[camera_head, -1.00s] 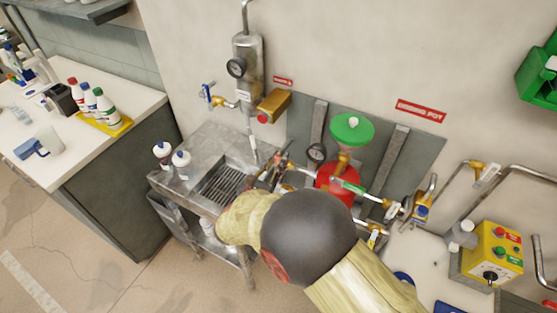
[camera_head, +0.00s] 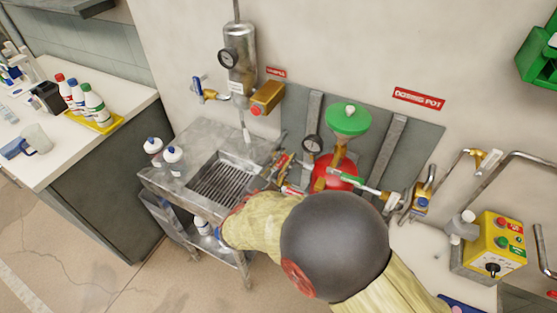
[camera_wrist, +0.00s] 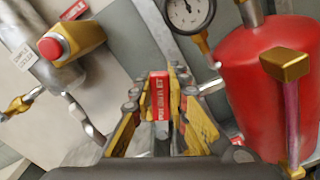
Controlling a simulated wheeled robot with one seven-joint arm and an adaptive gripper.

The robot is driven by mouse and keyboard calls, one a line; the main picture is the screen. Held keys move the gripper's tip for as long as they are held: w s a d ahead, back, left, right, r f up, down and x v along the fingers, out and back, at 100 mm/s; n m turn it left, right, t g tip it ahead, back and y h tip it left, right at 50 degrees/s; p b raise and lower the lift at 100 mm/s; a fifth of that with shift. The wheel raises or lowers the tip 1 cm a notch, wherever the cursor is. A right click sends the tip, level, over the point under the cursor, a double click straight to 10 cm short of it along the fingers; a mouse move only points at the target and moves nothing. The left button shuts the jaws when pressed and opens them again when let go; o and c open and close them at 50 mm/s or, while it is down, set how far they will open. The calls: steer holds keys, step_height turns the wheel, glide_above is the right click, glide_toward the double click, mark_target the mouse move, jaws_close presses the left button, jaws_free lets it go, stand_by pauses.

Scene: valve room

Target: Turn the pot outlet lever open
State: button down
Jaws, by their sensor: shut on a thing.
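The red pot (camera_head: 335,172) stands against the grey wall panel under a green funnel. It also shows large at the right of the wrist view (camera_wrist: 262,90). The pot outlet lever (camera_wrist: 159,92), a narrow red handle with white lettering, lies between my yellow and grey fingers in the wrist view. My gripper (camera_wrist: 160,105) is shut on it. In the head view my gripper (camera_head: 283,165) is small, left of the pot and close to the pipework. My forearm hides part of the piping below the pot, and the valve body under the lever is hidden.
A pressure gauge (camera_wrist: 188,12) sits close beside the pot. A brass block with a red button (camera_head: 266,98) is on the wall to the left. A steel sink (camera_head: 222,180) with bottles stands left, and a yellow control box (camera_head: 493,243) stands right.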

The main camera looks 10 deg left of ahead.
steer(key=s+d+f+m+b, duration=0.1)
steer(key=d+f+m+b, duration=0.3)
steer(key=f+m+b, duration=0.3)
steer(key=shift+s+m+b, duration=0.25)
steer(key=shift+m+b, duration=0.2)
steer(key=shift+m, duration=2.35)
steer(key=shift+f, duration=0.1)
steer(key=c, duration=1.7)
jaws_free()
steer(key=v, duration=1.2)
steer(key=shift+a, duration=0.1)
